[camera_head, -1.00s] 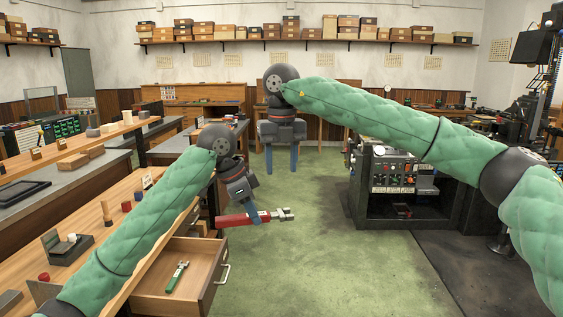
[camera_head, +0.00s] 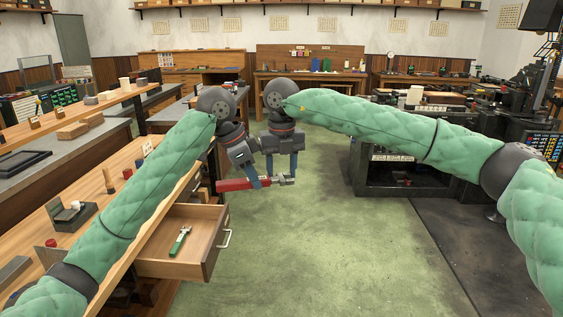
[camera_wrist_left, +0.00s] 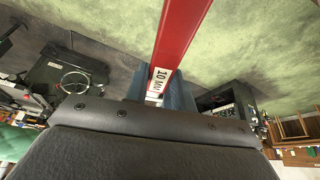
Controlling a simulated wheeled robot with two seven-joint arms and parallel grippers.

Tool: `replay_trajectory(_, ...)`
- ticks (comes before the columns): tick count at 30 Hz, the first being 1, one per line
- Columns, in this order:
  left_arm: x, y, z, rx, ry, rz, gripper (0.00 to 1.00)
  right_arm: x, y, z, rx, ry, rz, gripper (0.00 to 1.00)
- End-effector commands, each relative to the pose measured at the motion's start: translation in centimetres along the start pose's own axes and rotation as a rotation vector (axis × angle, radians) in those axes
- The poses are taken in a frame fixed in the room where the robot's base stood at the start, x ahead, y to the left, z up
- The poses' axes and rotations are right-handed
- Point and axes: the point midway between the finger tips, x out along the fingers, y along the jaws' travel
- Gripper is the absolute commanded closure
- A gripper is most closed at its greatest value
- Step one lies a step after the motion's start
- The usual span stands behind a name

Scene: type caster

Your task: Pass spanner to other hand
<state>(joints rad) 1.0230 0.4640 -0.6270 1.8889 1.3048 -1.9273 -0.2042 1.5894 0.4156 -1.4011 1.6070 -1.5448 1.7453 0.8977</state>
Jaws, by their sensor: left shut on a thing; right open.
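The spanner (camera_head: 236,185) has a red handle and a grey metal head at its right end. It is held roughly level in the air above the green floor. My left gripper (camera_head: 256,183) is shut on the spanner near its middle. In the left wrist view the red handle (camera_wrist_left: 180,35) runs away from the jaws, with a white "10 MU" label near them. My right gripper (camera_head: 281,176) is open, pointing down at the spanner's head end. Its blue fingers are beside or around the head; I cannot tell whether they touch it.
An open wooden drawer (camera_head: 216,250) below the left arm holds a green-handled spanner (camera_head: 180,241). The wooden workbench (camera_head: 70,240) runs along the left. A dark machine cabinet (camera_head: 400,176) stands at the right. The green floor (camera_head: 310,245) between them is clear.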

Motion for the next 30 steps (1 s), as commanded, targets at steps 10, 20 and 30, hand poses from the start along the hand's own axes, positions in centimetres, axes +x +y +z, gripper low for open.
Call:
replay_trajectory(10,-0.02,0.0,-0.01,0.0,0.0,0.0,1.0,0.05,0.0,0.0,0.0,0.0,0.0,0.7)
replay_trajectory(20,-0.01,0.01,-0.04,0.0,0.001,0.0,0.5,-0.01,0.06,-0.02,-0.001,-0.001,0.001,0.92)
replay_trajectory(30,-0.47,-0.03,-0.02,0.0,0.001,-0.001,0.5,-0.01,0.02,0.0,0.0,-0.001,0.001,0.92)
